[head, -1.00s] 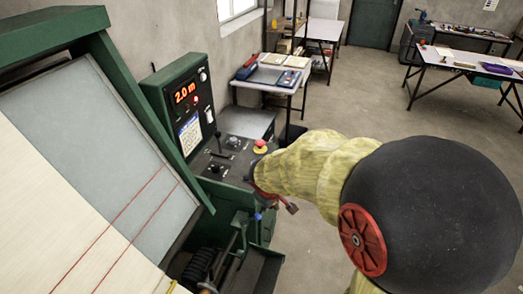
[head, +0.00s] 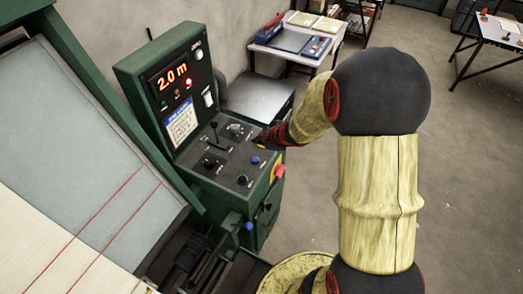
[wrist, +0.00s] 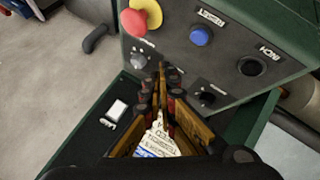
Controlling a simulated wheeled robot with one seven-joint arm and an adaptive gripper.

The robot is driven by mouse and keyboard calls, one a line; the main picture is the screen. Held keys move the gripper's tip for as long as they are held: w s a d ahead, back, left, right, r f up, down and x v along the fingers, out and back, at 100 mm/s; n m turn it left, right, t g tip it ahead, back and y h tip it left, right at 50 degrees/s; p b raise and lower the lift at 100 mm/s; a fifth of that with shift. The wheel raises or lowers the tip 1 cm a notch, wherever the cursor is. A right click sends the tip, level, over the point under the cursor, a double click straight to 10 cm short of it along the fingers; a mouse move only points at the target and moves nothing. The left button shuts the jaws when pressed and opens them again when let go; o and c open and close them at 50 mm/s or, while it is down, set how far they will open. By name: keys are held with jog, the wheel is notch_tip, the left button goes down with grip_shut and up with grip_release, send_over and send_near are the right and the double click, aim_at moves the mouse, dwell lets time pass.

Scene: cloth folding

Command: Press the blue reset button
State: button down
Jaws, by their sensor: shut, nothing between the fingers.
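The blue button (head: 255,161) sits on the sloped control panel (head: 222,172) of the green machine. In the wrist view the blue button (wrist: 201,35) has a small label beside it and lies up and right of the fingertips. My gripper (head: 264,138) reaches over the panel's right side, just behind the blue button in the head view. Its fingers (wrist: 162,72) are shut and empty in the wrist view, apart from the button. The tips lie between a grey knob (wrist: 138,62) and a black knob (wrist: 207,95). Whether they touch the panel is unclear.
A red stop button (wrist: 133,22) on a yellow base and a black button (wrist: 251,66) flank the blue one. A black lever (head: 215,130) stands on the panel.

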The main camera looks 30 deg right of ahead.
jog(key=shift+w+a+r+n+y, duration=0.15)
jog(key=shift+a+r+y, duration=0.15)
jog(key=shift+a, duration=0.3)
jog(key=shift+w+a+r+n+y, duration=0.1)
jog(key=shift+a+r+n+y, duration=0.15)
jog(key=shift+a, duration=0.35)
jog(key=shift+a, duration=0.1)
jog(key=b, duration=0.8)
send_over(254, 161)
notch_tip(254, 161, down, 8)
jog(key=shift+r, duration=0.15)
jog(key=shift+f+b, duration=0.45)
jog(key=shift+f, duration=0.05)
jog(key=shift+f, duration=0.1)
jog(key=shift+f, duration=0.3)
